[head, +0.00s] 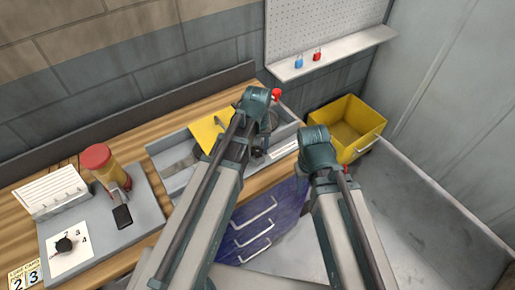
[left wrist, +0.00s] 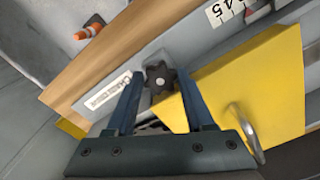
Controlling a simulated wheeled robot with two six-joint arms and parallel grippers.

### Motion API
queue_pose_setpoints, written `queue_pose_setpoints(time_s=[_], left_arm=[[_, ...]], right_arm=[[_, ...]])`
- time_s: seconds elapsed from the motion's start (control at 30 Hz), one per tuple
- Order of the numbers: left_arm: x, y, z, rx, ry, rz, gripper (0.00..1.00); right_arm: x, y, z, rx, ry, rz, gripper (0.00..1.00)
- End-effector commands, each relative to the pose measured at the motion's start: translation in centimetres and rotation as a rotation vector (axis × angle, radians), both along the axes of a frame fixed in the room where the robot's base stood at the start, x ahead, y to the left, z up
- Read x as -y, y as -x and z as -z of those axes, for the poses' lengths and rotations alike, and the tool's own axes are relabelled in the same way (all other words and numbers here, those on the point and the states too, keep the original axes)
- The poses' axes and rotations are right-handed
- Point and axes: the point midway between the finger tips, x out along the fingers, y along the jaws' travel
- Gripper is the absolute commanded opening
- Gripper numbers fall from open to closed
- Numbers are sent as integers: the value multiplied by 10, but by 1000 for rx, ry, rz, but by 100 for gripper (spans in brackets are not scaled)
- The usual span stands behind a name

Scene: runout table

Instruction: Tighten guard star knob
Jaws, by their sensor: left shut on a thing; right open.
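The black star knob (left wrist: 161,81) shows in the left wrist view, at the grey rail beside the yellow guard (left wrist: 252,88). My left gripper (left wrist: 160,88) has one finger on each side of the knob and is shut on it. In the head view the guard (head: 208,131) stands tilted on the grey runout table (head: 165,145). My left arm covers part of it, and my left gripper (head: 259,151) is partly hidden at the table. The knob cannot be made out there. My right arm shows at the lower right, but its gripper does not show.
A yellow bin (head: 350,125) stands right, blue drawers (head: 262,220) below. Red and blue padlocks sit on the shelf (head: 335,52).

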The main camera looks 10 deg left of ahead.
Motion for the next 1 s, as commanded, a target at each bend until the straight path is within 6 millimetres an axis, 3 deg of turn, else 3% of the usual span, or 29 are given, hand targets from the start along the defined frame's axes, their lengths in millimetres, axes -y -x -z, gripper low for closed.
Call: queue_pose_setpoints(time_s=[0.03,0.07,0.23,0.83,1.0], left_arm=[[0,0,0,0,0,0,0],[0,0,0,0,0,0,55],[0,0,0,0,0,-1,83],[-1,0,0,0,-3,-6,83],[-1,0,0,0,-3,-86,83]], right_arm=[[0,0,0,0,0,0,50],[0,0,0,0,0,0,50],[0,0,0,0,0,0,50],[0,0,0,0,0,0,50],[0,0,0,0,0,0,50]])
